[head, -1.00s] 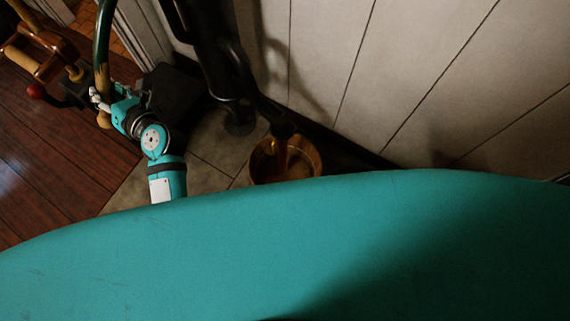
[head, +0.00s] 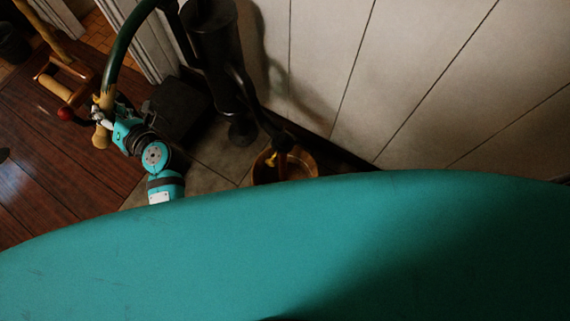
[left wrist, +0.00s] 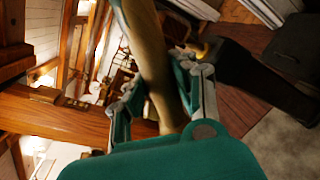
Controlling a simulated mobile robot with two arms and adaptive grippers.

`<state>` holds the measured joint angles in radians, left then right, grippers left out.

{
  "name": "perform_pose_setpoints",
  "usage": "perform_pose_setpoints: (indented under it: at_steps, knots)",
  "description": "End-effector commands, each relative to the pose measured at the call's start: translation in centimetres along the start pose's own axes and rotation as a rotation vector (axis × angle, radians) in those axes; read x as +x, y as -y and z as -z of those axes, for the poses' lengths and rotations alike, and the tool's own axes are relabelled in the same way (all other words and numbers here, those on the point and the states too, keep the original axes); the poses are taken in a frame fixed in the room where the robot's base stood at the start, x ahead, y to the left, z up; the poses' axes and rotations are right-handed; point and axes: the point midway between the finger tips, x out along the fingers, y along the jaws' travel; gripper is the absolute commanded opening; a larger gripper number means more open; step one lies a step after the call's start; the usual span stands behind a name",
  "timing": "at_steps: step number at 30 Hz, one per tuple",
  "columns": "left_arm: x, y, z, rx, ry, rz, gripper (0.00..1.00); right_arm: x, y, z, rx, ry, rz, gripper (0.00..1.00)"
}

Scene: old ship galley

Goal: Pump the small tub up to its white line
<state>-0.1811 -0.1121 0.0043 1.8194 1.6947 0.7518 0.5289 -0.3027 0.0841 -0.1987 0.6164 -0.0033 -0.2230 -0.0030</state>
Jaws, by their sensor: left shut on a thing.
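A dark pump (head: 212,45) stands by the pale panelled wall in the head view. Its curved green handle (head: 124,45) comes down at the left to a tan grip. My left gripper (head: 104,112) is shut on that grip. In the left wrist view the handle (left wrist: 148,55) passes between the two fingers of this gripper (left wrist: 163,98). The small brass-coloured tub (head: 312,164) sits under the spout, its near side hidden by my teal body. A reddish streak shows above or in it; whether it is water is unclear. I cannot make out the white line. My right gripper is not in view.
A wooden frame with a roller-like bar (head: 56,88) and a red knob (head: 66,114) stand left of my left gripper. A dark block (head: 180,108) lies beside the pump base on grey tiles (head: 217,150). Open plank floor (head: 40,175) lies at left.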

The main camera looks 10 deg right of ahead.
Motion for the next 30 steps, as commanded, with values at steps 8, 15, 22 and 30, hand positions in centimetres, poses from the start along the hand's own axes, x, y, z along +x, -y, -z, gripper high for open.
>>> perform_pose_setpoints:
  at_steps: [8,15,22,30]
  knots:
    - [-0.3,-1.6,-1.0,0.049,0.004,-0.001,0.00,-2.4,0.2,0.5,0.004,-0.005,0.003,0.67]
    - [-0.3,-2.0,-1.3,0.057,0.000,-0.001,0.00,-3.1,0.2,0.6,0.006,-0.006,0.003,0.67]
    - [-0.8,-4.9,-3.6,0.158,-0.017,0.000,0.00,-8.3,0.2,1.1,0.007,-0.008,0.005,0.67]
    - [-1.2,-7.9,-6.0,0.290,-0.036,0.000,0.00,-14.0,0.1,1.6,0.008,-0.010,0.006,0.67]
